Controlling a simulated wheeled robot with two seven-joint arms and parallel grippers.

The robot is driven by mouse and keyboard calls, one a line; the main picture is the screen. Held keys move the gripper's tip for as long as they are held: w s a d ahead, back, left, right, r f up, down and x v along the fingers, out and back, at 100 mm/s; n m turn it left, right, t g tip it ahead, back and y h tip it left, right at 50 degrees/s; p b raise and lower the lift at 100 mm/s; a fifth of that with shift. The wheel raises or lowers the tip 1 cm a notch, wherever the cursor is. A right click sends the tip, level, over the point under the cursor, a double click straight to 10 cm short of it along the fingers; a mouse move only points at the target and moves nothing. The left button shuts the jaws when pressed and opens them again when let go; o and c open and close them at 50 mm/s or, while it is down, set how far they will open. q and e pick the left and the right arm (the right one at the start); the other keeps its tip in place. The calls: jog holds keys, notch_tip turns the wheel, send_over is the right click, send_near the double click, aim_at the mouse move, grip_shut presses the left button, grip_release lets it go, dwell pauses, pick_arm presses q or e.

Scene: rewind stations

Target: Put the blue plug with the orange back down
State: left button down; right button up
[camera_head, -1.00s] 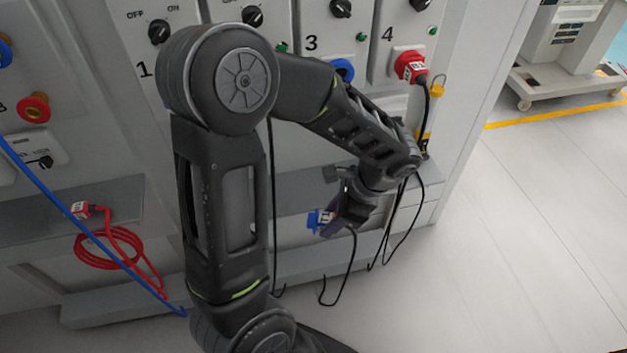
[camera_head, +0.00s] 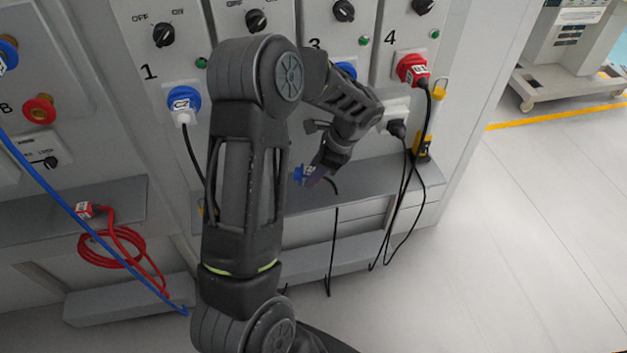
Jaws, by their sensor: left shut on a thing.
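My left gripper (camera_head: 314,178) is shut on a blue plug (camera_head: 299,175), seen small and partly covered by the fingers. The gripper points down and to the left, and the plug shows in front of the grey ledge under the panels; I cannot tell whether it touches the ledge. A black cable shows beside the gripper and hangs below the ledge. No orange part of the held plug can be made out. My right gripper is not in view.
A blue connector with a white plug (camera_head: 183,108) is in panel 1. A red plug (camera_head: 411,69) and a black plug (camera_head: 396,128) are in panel 4, cables hanging.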

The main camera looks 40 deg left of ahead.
pick_arm(q)
notch_tip(320, 180, down, 3)
jog(key=shift+f, duration=0.2)
jog(key=shift+w+a+f, duration=0.1)
jog(key=shift+a+f, duration=0.05)
jog(key=shift+f, duration=0.05)
jog(key=shift+f, duration=0.15)
jog(key=c, duration=0.9)
grip_release()
jog(key=shift+c, duration=0.2)
